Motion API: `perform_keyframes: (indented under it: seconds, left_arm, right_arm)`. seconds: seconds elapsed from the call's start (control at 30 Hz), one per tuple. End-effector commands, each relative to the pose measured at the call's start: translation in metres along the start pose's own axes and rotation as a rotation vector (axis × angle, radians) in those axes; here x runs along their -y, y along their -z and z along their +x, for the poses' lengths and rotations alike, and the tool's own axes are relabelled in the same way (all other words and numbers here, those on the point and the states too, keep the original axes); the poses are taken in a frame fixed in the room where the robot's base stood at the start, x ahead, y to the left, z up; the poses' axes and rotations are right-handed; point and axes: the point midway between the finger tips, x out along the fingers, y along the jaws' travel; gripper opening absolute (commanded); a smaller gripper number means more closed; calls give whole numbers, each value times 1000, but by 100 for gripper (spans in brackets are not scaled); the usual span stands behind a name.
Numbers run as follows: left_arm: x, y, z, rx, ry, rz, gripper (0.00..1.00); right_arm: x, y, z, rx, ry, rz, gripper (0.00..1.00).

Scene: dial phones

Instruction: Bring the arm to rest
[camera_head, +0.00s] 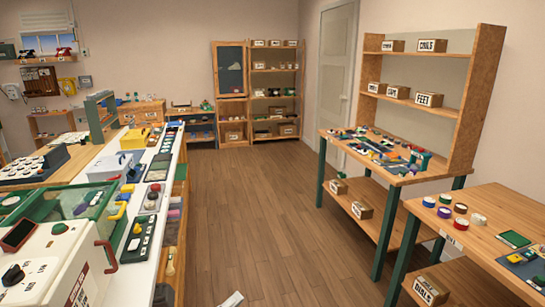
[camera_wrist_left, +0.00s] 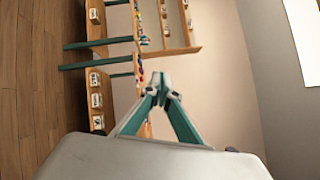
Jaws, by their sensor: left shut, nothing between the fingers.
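My left gripper (camera_wrist_left: 160,80) shows in the left wrist view. Its two teal fingers come together at their grey tips, and nothing is between them. The fingers point away from the camera, with the pale wrist housing below them. The picture is turned on its side, with the wooden floor at left and bare wall behind the fingers. In the head view only a small pale piece shows at the bottom edge, and I cannot tell which part of my arm it is. My right gripper is in neither view.
A long white counter (camera_head: 128,247) crowded with devices stands at left. At right are a workbench (camera_head: 400,178) with shelves and a nearer table (camera_head: 470,241) with colored round pieces. A tall shelf (camera_head: 275,83) stands at the back. The wooden floor (camera_head: 250,200) between is clear.

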Motion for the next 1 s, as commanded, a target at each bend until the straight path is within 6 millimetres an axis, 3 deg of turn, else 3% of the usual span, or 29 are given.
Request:
perform_keyframes:
  seconds: [0.17, 0.3, 0.43, 0.53, 0.67, 1.0]
  left_arm:
    - [-78, 9, -61, 260, -162, -653, 0]
    - [-142, 33, -126, 495, -273, -1126, 0]
    - [-182, 62, -182, 685, -338, -1447, 0]
    - [-200, 81, -214, 793, -367, -1607, 0]
    - [-210, 96, -236, 870, -383, -1717, 0]
    - [-213, 99, -240, 888, -386, -1742, 0]
  right_arm:
    - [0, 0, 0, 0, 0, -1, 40]
    - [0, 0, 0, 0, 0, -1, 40]
    - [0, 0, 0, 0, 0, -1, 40]
    - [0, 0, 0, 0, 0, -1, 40]
    - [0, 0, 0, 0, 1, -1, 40]
    - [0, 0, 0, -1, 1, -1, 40]
